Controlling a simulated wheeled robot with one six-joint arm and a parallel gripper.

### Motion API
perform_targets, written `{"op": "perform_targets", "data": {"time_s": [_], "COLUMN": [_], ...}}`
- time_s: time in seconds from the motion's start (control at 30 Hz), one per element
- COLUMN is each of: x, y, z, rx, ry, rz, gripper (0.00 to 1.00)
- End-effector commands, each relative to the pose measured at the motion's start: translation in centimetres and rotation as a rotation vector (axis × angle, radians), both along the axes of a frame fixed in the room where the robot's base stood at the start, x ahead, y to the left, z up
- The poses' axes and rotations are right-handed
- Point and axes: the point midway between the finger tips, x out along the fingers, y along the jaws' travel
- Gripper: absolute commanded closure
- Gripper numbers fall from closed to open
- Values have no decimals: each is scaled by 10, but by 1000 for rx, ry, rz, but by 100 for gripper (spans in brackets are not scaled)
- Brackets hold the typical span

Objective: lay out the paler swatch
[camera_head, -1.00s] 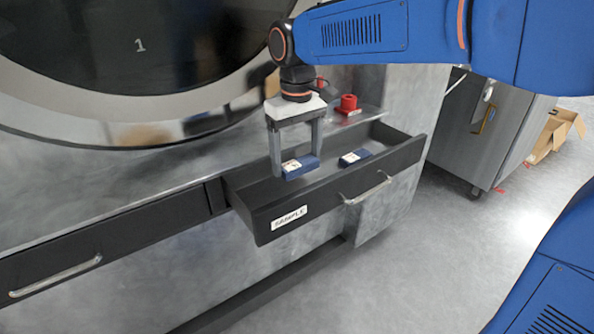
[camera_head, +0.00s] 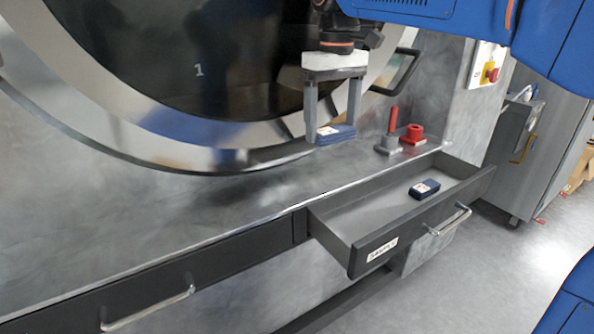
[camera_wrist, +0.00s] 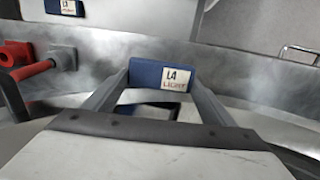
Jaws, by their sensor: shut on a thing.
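My gripper (camera_head: 335,130) is shut on a dark blue folded swatch (camera_head: 336,136), held above the grey ledge in front of the big round door. In the wrist view this swatch (camera_wrist: 160,75) lies between both fingers, and its white label reads "L4" with a smaller word that looks like "LIGHT". A second blue swatch (camera_head: 424,189) with a white label lies in the open drawer marked SAMPLE (camera_head: 372,247). It also shows in the wrist view (camera_wrist: 64,7), where its label is too small to read surely.
The round door (camera_head: 60,100) with a "1" on its dark glass stands behind the ledge (camera_head: 200,215). The ledge to the left is bare. A grey cabinet stands far right.

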Motion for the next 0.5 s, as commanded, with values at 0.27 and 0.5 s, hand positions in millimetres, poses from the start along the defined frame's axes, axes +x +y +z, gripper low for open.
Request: {"op": "perform_targets", "data": {"time_s": [0.27, 0.5], "x": [0, 0], "y": [-2, -2], "z": [-33, -55], "rx": [-2, 0], "ry": [2, 0], "rz": [0, 1], "gripper": [45, 45]}}
